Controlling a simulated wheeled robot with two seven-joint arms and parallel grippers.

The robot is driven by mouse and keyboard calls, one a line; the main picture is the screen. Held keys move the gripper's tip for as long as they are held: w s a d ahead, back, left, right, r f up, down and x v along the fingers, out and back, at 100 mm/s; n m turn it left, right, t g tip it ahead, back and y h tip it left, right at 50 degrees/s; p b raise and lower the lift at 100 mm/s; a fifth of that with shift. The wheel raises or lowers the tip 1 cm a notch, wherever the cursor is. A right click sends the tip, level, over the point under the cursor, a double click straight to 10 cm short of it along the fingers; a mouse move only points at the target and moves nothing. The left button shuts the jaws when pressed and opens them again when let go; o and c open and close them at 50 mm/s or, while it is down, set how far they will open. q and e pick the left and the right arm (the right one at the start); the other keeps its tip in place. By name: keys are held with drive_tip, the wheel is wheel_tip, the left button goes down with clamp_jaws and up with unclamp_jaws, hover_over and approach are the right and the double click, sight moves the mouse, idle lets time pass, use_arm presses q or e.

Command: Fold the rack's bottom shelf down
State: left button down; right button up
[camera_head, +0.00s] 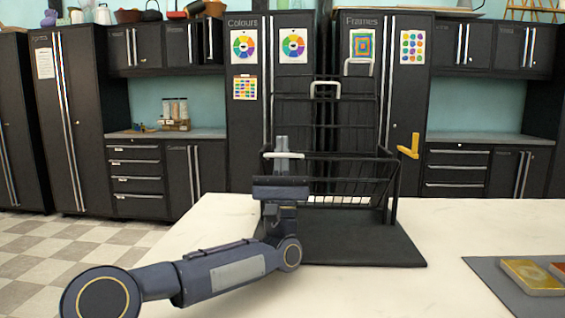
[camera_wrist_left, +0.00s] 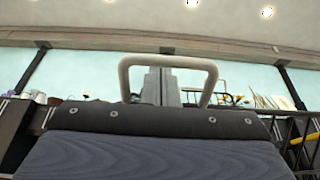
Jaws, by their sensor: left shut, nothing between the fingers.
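The black wire rack (camera_head: 327,110) stands upright on a dark base board (camera_head: 360,250) on the white table. Its lower basket-like shelf (camera_head: 345,185) has a pale handle (camera_head: 290,155) at its front left. Higher up are two more pale handles, one at the middle (camera_head: 325,83) and one at the top right (camera_head: 358,62). A yellow lever (camera_head: 410,147) sits on the rack's right side. My left gripper (camera_head: 282,142) is shut and empty, pointing up at the lower pale handle. In the left wrist view the pale handle (camera_wrist_left: 168,61) arches around the shut fingers (camera_wrist_left: 161,86). My right gripper is not in view.
A grey mat (camera_head: 490,268) with a yellow soap mould (camera_head: 531,277) lies at the front right. Dark cabinets (camera_head: 185,170) line the back wall.

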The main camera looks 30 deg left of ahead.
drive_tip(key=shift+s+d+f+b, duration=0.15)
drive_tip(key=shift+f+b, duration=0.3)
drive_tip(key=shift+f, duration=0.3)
